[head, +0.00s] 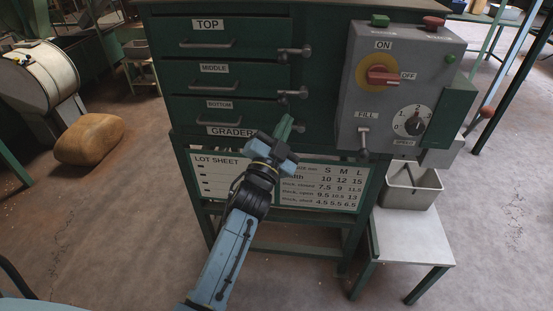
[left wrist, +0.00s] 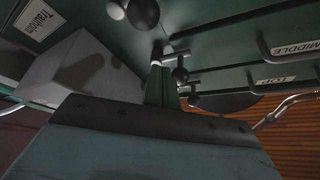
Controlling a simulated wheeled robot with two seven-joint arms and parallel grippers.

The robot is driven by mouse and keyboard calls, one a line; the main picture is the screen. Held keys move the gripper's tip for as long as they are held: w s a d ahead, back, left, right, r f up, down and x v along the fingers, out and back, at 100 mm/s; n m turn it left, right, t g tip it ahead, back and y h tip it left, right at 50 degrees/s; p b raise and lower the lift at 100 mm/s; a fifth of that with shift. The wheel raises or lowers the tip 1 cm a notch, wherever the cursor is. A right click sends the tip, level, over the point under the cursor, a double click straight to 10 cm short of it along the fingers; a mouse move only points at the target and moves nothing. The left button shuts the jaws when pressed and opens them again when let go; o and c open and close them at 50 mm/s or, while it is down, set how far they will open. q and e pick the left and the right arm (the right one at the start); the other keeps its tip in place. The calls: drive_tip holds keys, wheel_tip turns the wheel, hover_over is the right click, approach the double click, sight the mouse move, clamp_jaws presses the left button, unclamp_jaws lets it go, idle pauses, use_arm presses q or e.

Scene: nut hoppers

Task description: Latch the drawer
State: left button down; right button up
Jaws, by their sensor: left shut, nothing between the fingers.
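A green cabinet holds three drawers: the TOP drawer (head: 250,35), the MIDDLE drawer (head: 255,82) and the BOTTOM drawer (head: 250,114). All look pushed in, though a small gap would be hard to see. The top latch (head: 293,51) and middle latch (head: 292,93) are dark levers with round knobs at the drawers' right edge. No bottom latch shows clearly; my gripper covers that spot. My left gripper (head: 285,127) is shut and empty, its green fingers pointing up just below the middle latch. The left wrist view shows the fingers (left wrist: 160,85) close beside dark latch knobs; contact is unclear.
A grey control box (head: 345,100) with a red switch (head: 383,76), FILL lever (head: 364,140) and speed dial (head: 413,120) stands right of the drawers. A sign board (head: 230,180) hangs below. A metal bin (head: 412,190) sits on a low table (head: 415,235).

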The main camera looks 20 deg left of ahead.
use_arm(q)
drive_tip(key=d+f+v, duration=0.1)
drive_tip(key=v, duration=0.8)
drive_tip(key=shift+d+f, duration=0.15)
drive_tip(key=shift+d, duration=0.15)
use_arm(e)
drive_tip(key=shift+s+f, duration=0.3)
drive_tip(key=shift+f, duration=0.05)
